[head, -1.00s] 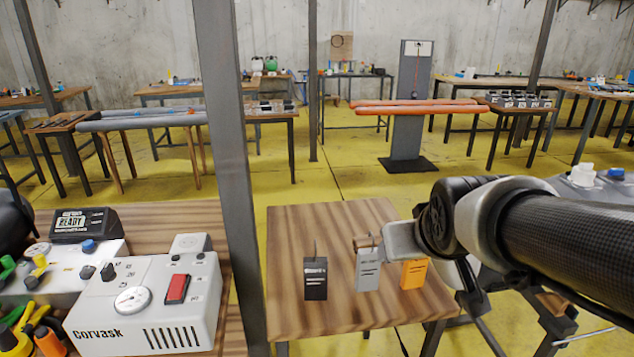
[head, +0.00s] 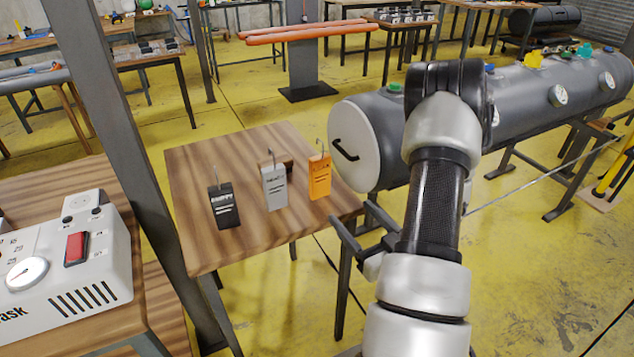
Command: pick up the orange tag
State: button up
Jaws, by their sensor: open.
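The orange tag (head: 319,179) stands upright on the small wooden table (head: 200,165), near its right edge, with a thin wire hook on top. A grey tag (head: 274,188) and a black tag (head: 223,207) stand to its left, each with a hook. My gripper (head: 352,212) shows partly behind my arm, below and right of the orange tag in the picture, by the table's right edge. Its two dark fingers are apart, with nothing seen between them. It appears clear of the orange tag.
A large grey cylinder tank (head: 372,128) with a black handle lies just right of the table. A steel post (head: 120,150) rises left of the table. A white gauge box (head: 70,262) sits on a bench at the lower left. The table's front is bare.

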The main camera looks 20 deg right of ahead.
aim_at(322, 182)
jog(key=w+b, duration=0.1)
jog(key=w, duration=0.3)
jog(key=w+b, duration=0.1)
jog(key=w, duration=0.2)
jog(key=w+a+b, duration=0.1)
jog(key=w, duration=0.3)
jog(key=shift+w, duration=0.35)
jog(key=shift+w+a+f+b, duration=0.15)
jog(key=shift+w+b, duration=0.1)
jog(key=shift+w, duration=1.1)
jog(key=shift+w+d+f+b, duration=0.15)
jog(key=shift+w+b, duration=0.1)
jog(key=shift+w, duration=1.1)
jog(key=shift+a, duration=0.1)
jog(key=shift+c, duration=0.5)
jog(key=c, duration=1.1)
